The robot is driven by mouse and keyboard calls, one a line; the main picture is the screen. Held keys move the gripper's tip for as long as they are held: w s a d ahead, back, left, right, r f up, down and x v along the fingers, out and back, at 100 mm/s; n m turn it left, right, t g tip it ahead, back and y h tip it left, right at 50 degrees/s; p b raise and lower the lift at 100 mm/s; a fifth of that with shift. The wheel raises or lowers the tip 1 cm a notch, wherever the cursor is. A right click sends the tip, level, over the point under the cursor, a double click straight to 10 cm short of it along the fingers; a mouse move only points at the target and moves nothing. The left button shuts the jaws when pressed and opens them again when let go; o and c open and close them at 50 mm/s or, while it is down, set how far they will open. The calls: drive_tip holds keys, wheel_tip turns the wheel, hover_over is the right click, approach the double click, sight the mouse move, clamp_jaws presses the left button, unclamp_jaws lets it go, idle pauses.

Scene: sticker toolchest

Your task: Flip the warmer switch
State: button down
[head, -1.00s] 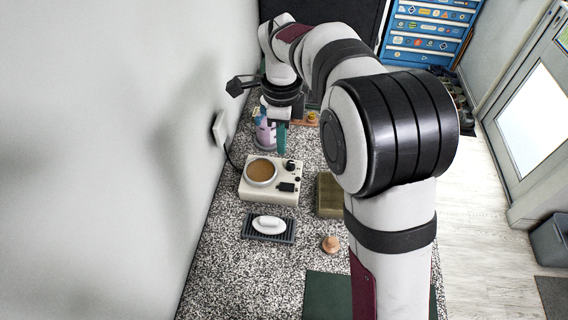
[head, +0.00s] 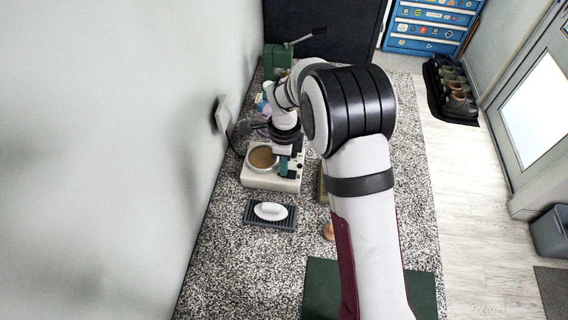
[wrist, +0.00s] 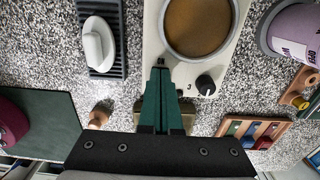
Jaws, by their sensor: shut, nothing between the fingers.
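The warmer (head: 262,183) is a cream box on the speckled counter with a round pan of tan liquid (head: 262,158) set in its top. It also shows in the wrist view (wrist: 153,38), with the pan (wrist: 198,24) and a black knob (wrist: 206,84) beside it. My gripper (head: 284,174) has green fingers, shut and empty, pointing down over the warmer's right front part. In the wrist view the fingertips (wrist: 161,68) are at a small dark part, likely the switch, which they mostly cover. I cannot tell whether they touch it or which way it is set.
A white soap-like piece (head: 270,211) lies on a dark ridged tray (head: 284,222) in front of the warmer. A green mat (head: 318,285) is nearer. In the wrist view a lilac container (wrist: 291,30) and a wooden rack (wrist: 250,131) stand to the right.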

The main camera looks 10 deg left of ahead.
sight(290, 173)
drive_tip(key=shift+f, duration=0.25)
drive_tip(key=shift+d, duration=0.1)
idle(0.3)
drive_tip(key=shift+d+r, duration=0.3)
drive_tip(key=shift+d, duration=0.35)
wheel_tip(290, 173, up, 14)
idle(0.3)
